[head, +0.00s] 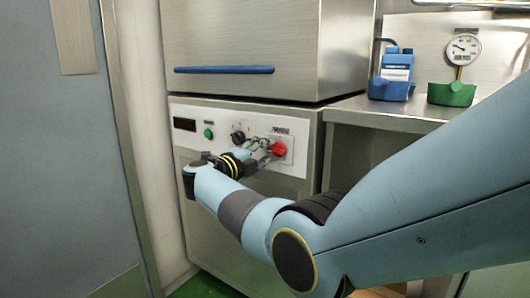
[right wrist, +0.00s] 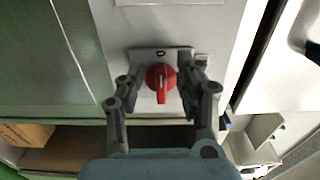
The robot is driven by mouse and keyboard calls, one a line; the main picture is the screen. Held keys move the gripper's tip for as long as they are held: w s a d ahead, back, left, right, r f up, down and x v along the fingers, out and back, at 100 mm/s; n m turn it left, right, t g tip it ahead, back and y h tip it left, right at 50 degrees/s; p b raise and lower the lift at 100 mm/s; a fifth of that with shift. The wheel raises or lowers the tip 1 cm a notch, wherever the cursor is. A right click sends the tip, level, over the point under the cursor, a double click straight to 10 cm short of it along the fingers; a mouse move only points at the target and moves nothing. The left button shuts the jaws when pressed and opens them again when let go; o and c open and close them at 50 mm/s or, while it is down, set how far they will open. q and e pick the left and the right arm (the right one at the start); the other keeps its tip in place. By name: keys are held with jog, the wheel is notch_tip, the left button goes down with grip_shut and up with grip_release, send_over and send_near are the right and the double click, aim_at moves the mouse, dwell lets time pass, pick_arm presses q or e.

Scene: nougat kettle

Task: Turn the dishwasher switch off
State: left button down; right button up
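The dishwasher switch is a red rotary knob (head: 279,149) on a pale plate at the right of the dishwasher's white control panel. In the right wrist view the red knob (right wrist: 161,78) has its grip bar pointing down the picture, towards my gripper, with a "0" mark at the plate's top. My right gripper (head: 266,148) is at the panel, by the knob. In the right wrist view my right gripper (right wrist: 162,88) is open, with one finger on each side of the knob and small gaps visible. My left gripper is out of view.
The panel also carries a dark display (head: 184,124), a green button (head: 208,133) and a black knob (head: 238,137). The hood with a blue handle (head: 224,70) is above. A steel counter at right holds a blue container (head: 392,88) and a green container (head: 451,94).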

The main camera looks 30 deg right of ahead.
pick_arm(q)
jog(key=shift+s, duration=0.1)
pick_arm(e)
jog(key=v, duration=1)
jog(key=shift+a, duration=0.2)
jog(key=shift+s+f, duration=0.1)
